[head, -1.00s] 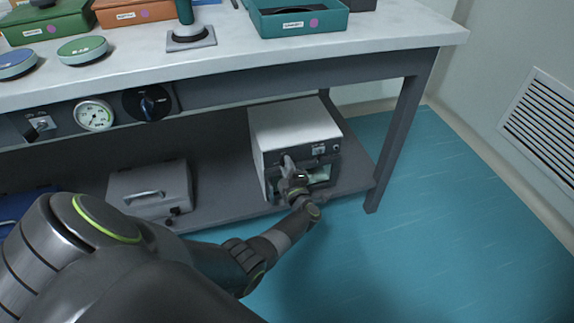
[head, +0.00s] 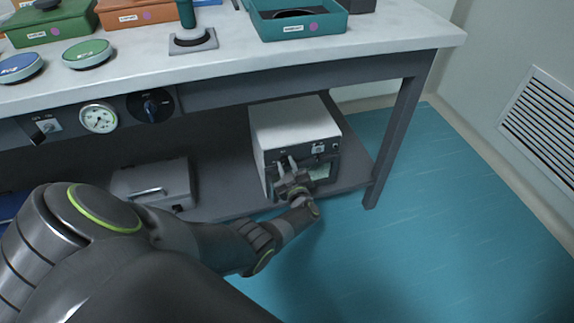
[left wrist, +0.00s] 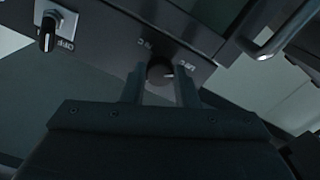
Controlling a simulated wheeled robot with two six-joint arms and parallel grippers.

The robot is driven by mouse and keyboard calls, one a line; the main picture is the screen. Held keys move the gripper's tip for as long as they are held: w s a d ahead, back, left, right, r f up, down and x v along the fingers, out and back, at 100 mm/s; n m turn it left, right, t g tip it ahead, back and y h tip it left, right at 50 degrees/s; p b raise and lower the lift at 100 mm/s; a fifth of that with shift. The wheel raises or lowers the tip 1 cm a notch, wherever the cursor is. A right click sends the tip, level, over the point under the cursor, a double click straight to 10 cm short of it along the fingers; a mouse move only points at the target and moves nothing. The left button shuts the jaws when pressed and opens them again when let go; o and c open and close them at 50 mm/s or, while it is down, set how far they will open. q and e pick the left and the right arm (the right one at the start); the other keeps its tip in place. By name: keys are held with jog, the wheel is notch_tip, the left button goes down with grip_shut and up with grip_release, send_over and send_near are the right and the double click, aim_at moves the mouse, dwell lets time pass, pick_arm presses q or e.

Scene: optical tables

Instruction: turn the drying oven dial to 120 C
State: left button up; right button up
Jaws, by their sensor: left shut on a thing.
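The drying oven (head: 293,122) is the white box with a dark front on the shelf under the bench. My left gripper (head: 286,162) is at the left part of its front panel. In the left wrist view, the dark round dial (left wrist: 160,73) with a pale pointer mark sits between the two fingers of my left gripper (left wrist: 160,88), which is shut on it. Small markings lie on the panel around it, too blurred to read for certain. In the head view the gripper hides the dial. My right gripper is in neither view.
A toggle switch (left wrist: 46,35) is beside the dial on the panel. A grey case (head: 152,184) lies on the shelf to the left. The bench leg (head: 392,140) stands right of the oven. Bench-edge gauge (head: 98,118) and knob (head: 151,105) are above. The floor at the right is clear.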

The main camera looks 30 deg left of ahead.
pick_arm(q)
jog(key=shift+f+m, duration=0.1)
jog(key=shift+m, duration=0.6)
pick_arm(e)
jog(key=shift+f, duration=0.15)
pick_arm(q)
jog(key=o, duration=1)
jog(key=shift+s+d, duration=0.15)
jog(key=shift+d, duration=0.05)
jog(key=p+v, duration=0.4)
jog(key=v, duration=1.3)
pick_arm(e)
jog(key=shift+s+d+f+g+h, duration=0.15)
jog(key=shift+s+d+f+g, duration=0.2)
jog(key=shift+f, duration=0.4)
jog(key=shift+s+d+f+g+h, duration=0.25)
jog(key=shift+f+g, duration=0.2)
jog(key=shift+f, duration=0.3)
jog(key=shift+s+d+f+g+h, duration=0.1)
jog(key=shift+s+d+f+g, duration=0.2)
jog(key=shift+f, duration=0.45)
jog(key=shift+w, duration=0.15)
